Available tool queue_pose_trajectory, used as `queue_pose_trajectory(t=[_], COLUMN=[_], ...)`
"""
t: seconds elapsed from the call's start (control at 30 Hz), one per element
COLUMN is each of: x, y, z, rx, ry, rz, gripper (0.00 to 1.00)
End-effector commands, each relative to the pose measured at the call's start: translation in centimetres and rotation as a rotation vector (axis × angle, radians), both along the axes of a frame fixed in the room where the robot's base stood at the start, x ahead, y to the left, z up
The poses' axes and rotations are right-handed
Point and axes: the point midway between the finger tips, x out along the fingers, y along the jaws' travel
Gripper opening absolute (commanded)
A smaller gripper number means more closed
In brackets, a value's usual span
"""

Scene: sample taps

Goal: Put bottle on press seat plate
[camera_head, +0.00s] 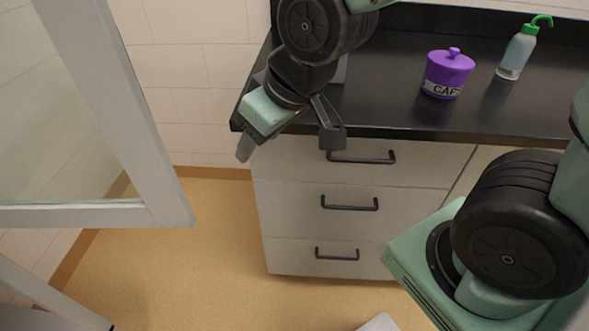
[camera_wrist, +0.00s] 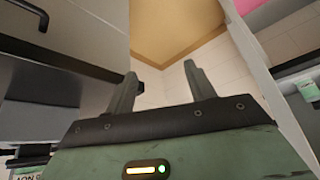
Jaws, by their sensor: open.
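A clear, pale blue bottle (camera_head: 516,56) with a green cap and bent spout stands upright on the dark counter at the upper right of the head view. My gripper (camera_head: 244,149) hangs off the counter's left end, far left of this bottle, pointing down. In the wrist view my gripper (camera_wrist: 161,82) has its two fingers apart with nothing between them. I cannot make out a press seat plate in either view.
A purple lidded jar (camera_head: 447,74) stands left of the bottle on the black counter (camera_head: 400,117). Drawers with dark handles (camera_head: 350,203) are below. A white-framed glass panel (camera_head: 135,120) is at the left. The tan floor (camera_head: 190,270) between is open.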

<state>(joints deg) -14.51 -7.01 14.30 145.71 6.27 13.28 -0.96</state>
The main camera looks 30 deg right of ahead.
Motion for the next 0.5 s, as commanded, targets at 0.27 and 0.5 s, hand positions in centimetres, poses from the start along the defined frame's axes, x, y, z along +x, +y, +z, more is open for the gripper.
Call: queue_pose_trajectory(t=[0.27, 0.5], x=[-11.6, -12.7], y=[1.7, 1.6], z=[-3.0, -3.1], rx=[-0.209, -0.235], ry=[0.358, 0.393], rz=[0.233, 0.251], gripper=[0.54, 0.54])
